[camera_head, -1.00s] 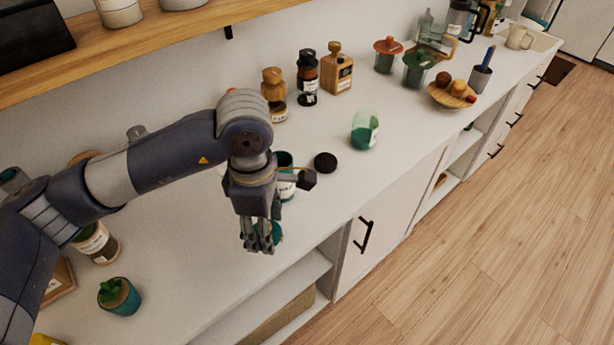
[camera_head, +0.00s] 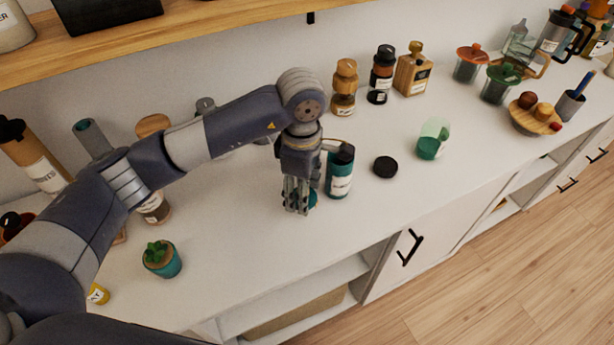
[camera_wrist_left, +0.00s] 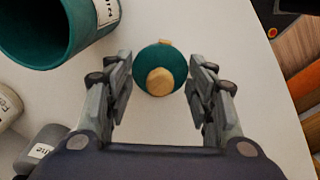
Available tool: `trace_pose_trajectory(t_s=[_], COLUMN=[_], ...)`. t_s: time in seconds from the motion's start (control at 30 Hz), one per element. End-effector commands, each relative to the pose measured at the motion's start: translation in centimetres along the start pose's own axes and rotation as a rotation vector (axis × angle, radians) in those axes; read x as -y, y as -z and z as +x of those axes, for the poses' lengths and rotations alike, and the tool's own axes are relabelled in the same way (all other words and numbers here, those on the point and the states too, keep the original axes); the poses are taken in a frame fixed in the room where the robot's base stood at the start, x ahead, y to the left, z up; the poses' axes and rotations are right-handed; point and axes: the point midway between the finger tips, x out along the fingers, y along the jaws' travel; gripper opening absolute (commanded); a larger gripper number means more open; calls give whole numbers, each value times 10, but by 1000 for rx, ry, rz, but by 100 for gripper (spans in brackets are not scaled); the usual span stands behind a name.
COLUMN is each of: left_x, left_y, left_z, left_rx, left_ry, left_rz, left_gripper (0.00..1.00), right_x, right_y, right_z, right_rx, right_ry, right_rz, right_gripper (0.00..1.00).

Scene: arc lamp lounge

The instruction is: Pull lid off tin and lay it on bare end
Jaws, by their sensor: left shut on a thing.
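My left gripper (camera_head: 299,208) points down over the white counter, just left of a teal tin (camera_head: 340,183) with a white label and dark upper part. In the left wrist view its fingers (camera_wrist_left: 161,72) are closed on both sides of a round teal piece (camera_wrist_left: 143,83) with a wooden knob. This piece partly shows behind the fingers in the head view (camera_head: 312,198); I cannot tell whether it touches the counter. The tin (camera_wrist_left: 50,40) stands apart from it, large at the upper left of the wrist view. My right gripper is not in view.
A black disc (camera_head: 385,167) and a green glass (camera_head: 432,140) stand right of the tin. Jars and bottles line the back (camera_head: 381,75). A potted succulent (camera_head: 162,260) stands at the left. The counter (camera_head: 250,260) is clear in front of my gripper.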

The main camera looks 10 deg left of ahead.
Motion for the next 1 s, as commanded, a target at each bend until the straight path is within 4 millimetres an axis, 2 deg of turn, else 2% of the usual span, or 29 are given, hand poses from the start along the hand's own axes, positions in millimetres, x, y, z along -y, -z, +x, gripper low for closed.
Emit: trace_pose_trajectory(t_s=[0.1, 0.3, 0.47, 0.7, 1.0], left_x=[-24, -47, -51, -50, -51], left_y=[7, 14, 15, 14, 15], left_z=[0, 4, 8, 37, 42], left_rx=[1, 2, 1, 3, 1], left_ry=[1, 0, 2, 3, -1], left_rz=[-3, 0, 1, 1, 2], left_gripper=[21, 21, 21, 21, 21], right_x=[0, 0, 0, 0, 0], right_y=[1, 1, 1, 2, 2], right_z=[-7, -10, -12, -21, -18], right_rx=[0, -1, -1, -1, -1], right_ry=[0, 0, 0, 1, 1], right_rz=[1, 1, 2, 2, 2], right_gripper=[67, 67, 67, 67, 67])
